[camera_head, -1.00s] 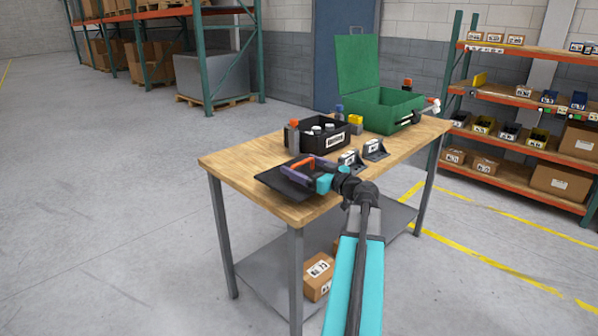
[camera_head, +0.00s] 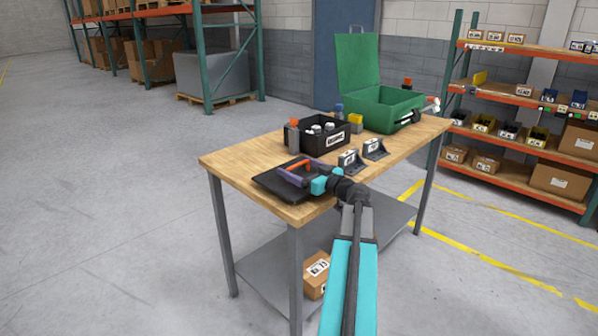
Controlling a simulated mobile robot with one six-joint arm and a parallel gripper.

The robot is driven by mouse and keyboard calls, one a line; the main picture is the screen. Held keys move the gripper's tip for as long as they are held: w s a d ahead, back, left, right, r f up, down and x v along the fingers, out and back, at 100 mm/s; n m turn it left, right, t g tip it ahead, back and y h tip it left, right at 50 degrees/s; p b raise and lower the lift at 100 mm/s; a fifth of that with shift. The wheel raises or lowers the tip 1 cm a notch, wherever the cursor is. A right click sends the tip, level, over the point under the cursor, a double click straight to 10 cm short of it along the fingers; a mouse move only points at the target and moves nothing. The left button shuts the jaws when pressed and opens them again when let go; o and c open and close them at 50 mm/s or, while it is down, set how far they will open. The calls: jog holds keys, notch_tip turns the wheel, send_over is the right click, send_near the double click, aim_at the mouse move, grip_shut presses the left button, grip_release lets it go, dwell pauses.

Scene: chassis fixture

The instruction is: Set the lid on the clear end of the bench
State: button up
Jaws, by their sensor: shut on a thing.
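The lid (camera_head: 270,183) is a flat black plate with an orange handle (camera_head: 296,166). It is level over the near left end of the wooden bench (camera_head: 228,160), resting on the top or very close above it; I cannot tell which. My gripper (camera_head: 305,172), with purple fingers and a turquoise body, is shut on the lid's handle. It reaches in from the right and hides part of the lid's right side.
A black bin (camera_head: 318,142) with white-capped items stands behind the lid. Two dark brackets (camera_head: 364,157) stand to its right. An open green case (camera_head: 385,112) is at the far right end. Bare wood lies left of the lid.

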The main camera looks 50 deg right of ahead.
jog(key=shift+f, duration=0.6)
jog(key=shift+f, duration=0.15)
jog(key=o, duration=1.1)
jog(key=shift+r, duration=0.2)
jog(key=shift+s+f, duration=0.1)
jog(key=shift+s, duration=0.3)
jog(key=s, duration=0.3)
jog(key=s+b, duration=0.1)
jog(key=s, duration=0.3)
jog(key=s+a, duration=0.1)
jog(key=s, duration=0.3)
jog(key=shift+s, duration=0.15)
jog(key=shift+d, duration=0.1)
